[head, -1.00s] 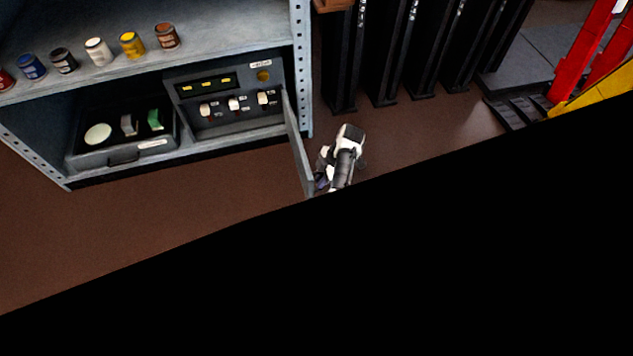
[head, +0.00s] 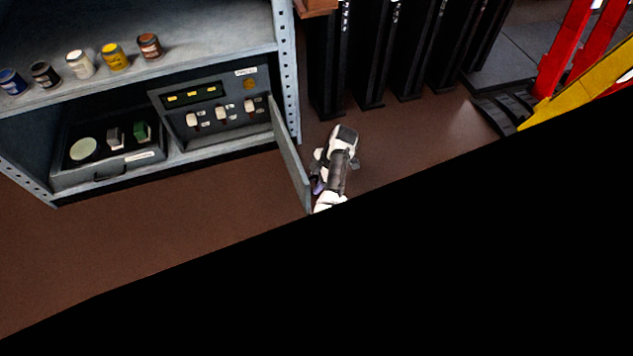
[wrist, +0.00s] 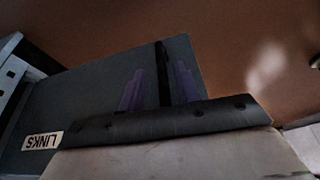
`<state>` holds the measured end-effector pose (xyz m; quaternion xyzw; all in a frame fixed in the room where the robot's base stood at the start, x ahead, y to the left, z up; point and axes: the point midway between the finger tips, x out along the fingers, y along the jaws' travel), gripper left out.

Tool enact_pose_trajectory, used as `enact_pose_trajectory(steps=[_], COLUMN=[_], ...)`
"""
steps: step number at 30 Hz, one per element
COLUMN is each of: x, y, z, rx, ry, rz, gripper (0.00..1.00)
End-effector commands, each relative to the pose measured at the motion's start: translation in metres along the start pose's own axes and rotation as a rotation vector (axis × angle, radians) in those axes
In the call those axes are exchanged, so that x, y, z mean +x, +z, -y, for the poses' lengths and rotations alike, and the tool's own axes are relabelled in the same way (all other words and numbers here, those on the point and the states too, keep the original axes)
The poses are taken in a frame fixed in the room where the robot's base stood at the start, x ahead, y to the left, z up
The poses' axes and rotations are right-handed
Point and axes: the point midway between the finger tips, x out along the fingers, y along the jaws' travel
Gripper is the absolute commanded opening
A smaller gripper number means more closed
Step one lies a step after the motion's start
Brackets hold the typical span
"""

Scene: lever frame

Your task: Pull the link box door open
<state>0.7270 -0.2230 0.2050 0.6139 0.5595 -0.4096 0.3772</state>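The link box door (head: 290,160) is a grey panel standing swung out from the right side of the grey link box (head: 215,105) on the lower shelf.
The open box shows several white switches (head: 221,114) and yellow indicators. A shelf post (head: 286,70) stands beside the hinge. A tray (head: 110,172) is left of the box, and paint cans (head: 114,56) stand above. Brown floor in front is clear; black uprights (head: 375,55) stand behind right.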

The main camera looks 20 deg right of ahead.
Motion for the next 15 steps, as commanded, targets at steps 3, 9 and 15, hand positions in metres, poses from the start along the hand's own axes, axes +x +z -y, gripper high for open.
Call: enact_pose_trajectory(steps=[3, 9, 15], x=[0.001, -0.003, -0.035], y=[0.001, 0.001, 0.0], z=[0.002, 0.002, 0.001], rx=[0.002, 0.003, 0.003], ry=[-0.003, -0.004, -0.001], rz=[-0.001, -0.002, 0.0], gripper=[0.33, 0.33, 0.33])
